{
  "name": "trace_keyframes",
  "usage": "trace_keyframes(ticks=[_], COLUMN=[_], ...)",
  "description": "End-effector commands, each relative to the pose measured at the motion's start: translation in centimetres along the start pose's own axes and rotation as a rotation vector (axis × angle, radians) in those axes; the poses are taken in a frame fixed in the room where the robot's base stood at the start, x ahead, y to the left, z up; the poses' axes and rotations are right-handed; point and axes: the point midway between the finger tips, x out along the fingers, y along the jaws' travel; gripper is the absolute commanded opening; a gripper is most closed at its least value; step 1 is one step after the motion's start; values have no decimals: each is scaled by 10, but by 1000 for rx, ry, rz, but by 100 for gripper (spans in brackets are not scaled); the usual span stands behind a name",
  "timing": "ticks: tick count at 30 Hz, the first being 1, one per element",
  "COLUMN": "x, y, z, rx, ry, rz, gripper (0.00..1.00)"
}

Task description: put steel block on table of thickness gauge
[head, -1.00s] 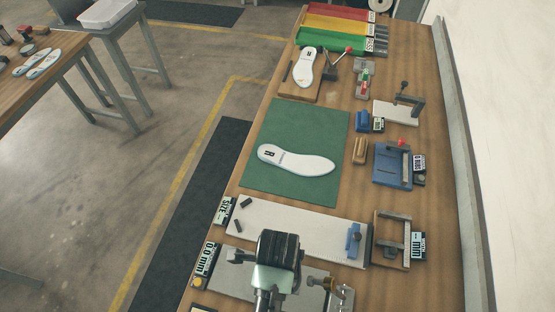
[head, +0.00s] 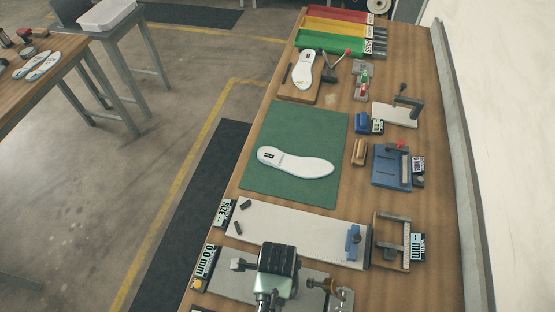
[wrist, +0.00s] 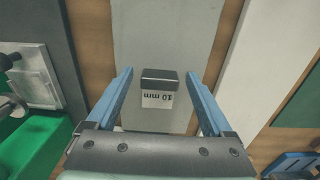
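A small steel block (wrist: 160,82) with a dark top and a white "10 mm" label lies below me on a grey plate (wrist: 135,30), which also shows in the head view (head: 232,285). My gripper (wrist: 161,78) is open, with a blue finger on each side of the block and gaps on both sides. In the head view my gripper (head: 275,272) hangs over the grey plate and hides the block. A C-shaped frame with a display (head: 392,242) at the right looks like the thickness gauge, but its label is not clearly readable.
A white plate (head: 295,228) with a blue slider (head: 353,243) lies beyond the grey plate. A "0.0 mm" display (head: 206,265) stands at its left end. A green mat (head: 260,180) holds a white insole (head: 295,162). Blue fixtures (head: 392,168) stand at the right.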

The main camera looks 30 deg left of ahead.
Motion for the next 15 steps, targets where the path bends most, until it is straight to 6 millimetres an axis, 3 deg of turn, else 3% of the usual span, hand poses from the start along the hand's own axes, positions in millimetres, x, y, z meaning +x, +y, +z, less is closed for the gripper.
trace_keyframes(ticks=[8, 15], x=[-2, -28], y=[0, -1], z=[0, 0], rx=[0, 0], ry=[0, 0], rz=[0, -4], gripper=[86, 86])
